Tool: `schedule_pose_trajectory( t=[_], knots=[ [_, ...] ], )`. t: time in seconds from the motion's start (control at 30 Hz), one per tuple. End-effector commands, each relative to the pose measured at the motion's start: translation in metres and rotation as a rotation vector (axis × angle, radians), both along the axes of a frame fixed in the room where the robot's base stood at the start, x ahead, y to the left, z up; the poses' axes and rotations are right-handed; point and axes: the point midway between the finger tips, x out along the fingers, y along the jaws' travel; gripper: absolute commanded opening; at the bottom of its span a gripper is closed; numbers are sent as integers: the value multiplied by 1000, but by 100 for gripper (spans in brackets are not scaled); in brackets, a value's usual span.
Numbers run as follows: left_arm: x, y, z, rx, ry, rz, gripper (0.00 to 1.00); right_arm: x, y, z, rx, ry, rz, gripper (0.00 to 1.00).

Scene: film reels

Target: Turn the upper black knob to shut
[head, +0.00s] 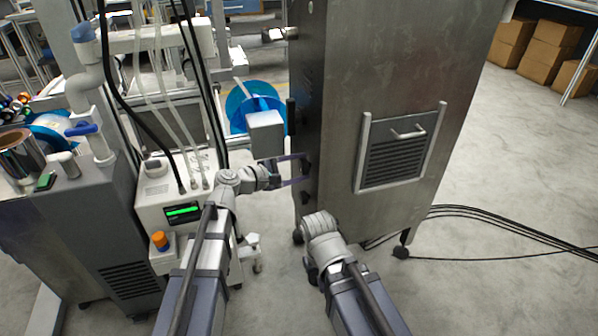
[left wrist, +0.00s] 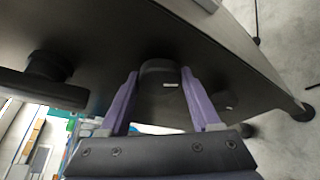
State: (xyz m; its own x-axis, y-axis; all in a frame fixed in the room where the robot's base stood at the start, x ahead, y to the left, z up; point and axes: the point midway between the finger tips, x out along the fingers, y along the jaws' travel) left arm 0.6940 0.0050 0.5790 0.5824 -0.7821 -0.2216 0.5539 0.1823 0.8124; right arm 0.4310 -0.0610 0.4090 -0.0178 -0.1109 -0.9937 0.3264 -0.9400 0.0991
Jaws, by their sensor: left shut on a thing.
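The upper black knob (left wrist: 163,92) sits on the dark side face of a metal cabinet (head: 400,70). In the left wrist view it has a small white mark and stands between the two purple fingers of my left gripper (left wrist: 165,108). In the head view my left gripper (head: 290,170) reaches right to the cabinet's left side, its fingers shut on the upper knob (head: 306,164). A lower black knob (head: 305,198) shows below it. My right arm ends in front of the cabinet's lower front; its fingers do not show.
A black handle (left wrist: 45,85) is on the same face, beside the gripped knob. A grey machine with a green display (head: 183,212) stands left of my left arm. A blue reel (head: 254,103) is behind. Black cables (head: 500,225) lie on the floor at right.

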Motion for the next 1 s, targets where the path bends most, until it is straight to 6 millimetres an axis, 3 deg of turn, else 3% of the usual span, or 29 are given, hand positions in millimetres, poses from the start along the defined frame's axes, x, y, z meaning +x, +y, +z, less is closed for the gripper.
schedule_pose_trajectory(
  t=[0.5,1.0],
  knots=[
    [-3,0,-6,122,-356,-3,8,1,0,-33,1,-2,1,0],
    [-3,-1,-4,154,-458,-4,8,1,0,-40,1,-3,1,0]
  ],
)
